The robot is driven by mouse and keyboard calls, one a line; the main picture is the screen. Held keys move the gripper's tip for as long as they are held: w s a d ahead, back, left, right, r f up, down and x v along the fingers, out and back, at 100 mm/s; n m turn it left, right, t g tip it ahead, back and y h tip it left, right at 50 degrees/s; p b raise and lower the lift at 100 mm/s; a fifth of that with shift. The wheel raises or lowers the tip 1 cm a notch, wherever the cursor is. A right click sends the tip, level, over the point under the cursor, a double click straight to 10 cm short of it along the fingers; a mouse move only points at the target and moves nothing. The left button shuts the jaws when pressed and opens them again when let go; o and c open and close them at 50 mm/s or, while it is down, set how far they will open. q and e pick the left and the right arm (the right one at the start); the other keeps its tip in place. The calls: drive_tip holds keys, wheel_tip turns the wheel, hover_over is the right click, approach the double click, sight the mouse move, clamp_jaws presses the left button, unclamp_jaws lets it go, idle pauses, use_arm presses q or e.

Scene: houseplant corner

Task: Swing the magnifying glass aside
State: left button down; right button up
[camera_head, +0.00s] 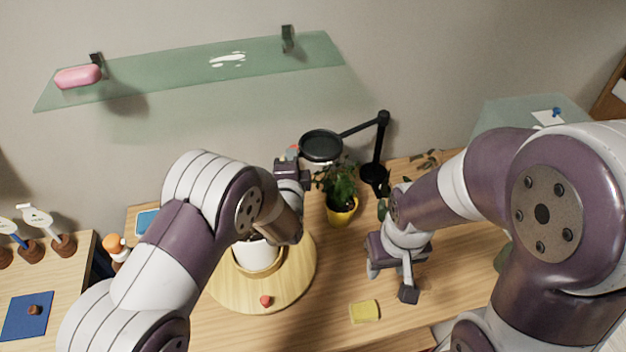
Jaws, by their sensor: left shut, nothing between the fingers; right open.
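The magnifying glass (320,146) is a round black-rimmed lens on a black jointed arm, which reaches left from a black stand (374,173) on the table. The lens hangs just behind and above a small plant in a yellow pot (341,214). My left gripper (291,158) is at the left side of the lens, close to its rim; I cannot tell whether they touch. It is shut and empty. My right gripper (391,286) is open and empty above the table, to the front right of the yellow pot.
A round wooden turntable (303,283) holds a white pot (256,251), partly hidden by my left arm. A yellow sponge (364,311) lies at the front. A glass shelf (190,73) with a pink soap (78,76) is on the wall. A blue mat (27,316) lies at far left.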

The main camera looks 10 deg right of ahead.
use_arm(q)
drive_tip(key=w+a+b, duration=0.3)
drive_tip(key=w+a, duration=0.1)
drive_tip(key=w, duration=0.5)
drive_tip(key=shift+r+b, duration=0.2)
drive_tip(key=shift+b, duration=0.2)
drive_tip(key=shift+w+r, duration=0.1)
